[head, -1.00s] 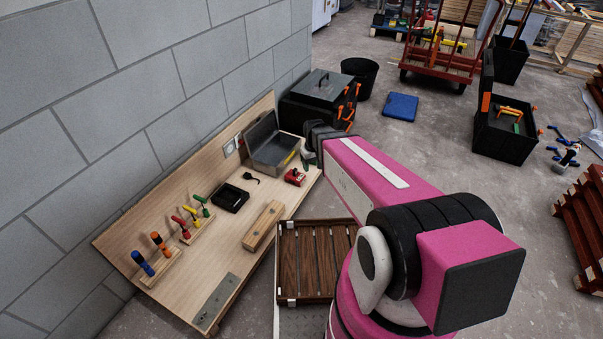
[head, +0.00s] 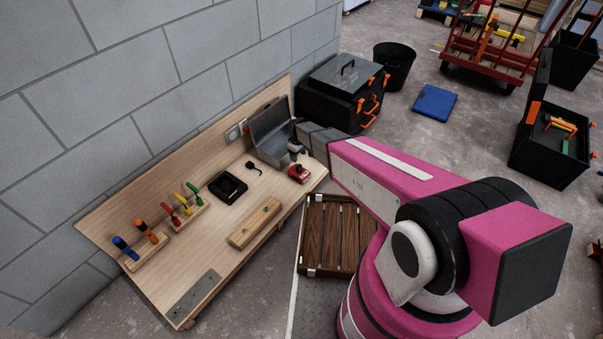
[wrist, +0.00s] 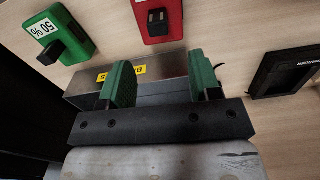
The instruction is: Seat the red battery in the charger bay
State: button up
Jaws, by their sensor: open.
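The red battery (head: 299,173) lies on the wooden bench near its right end. In the wrist view the red battery (wrist: 172,24) is at the top centre, with a dark block on it, beyond my fingertips. My gripper (wrist: 162,80) is open, its two green pads apart with nothing held between them. In the head view my gripper (head: 297,151) hangs by the front of the grey metal box, just behind the red battery. The black charger (head: 227,188) sits on the bench left of the battery. Part of a black casing, likely the charger (wrist: 272,80), shows at right in the wrist view.
A green battery marked 50% (wrist: 80,22) lies left of the red one. The open metal box (head: 268,128) with a yellow label is close to my fingers. A wooden block (head: 255,222), screwdriver racks and a black plug (head: 254,166) are also on the bench.

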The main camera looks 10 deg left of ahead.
aim_at(299, 166)
jog(key=f, duration=0.9)
jog(key=shift+d+f, duration=0.15)
jog(key=shift+d, duration=0.05)
grip_shut()
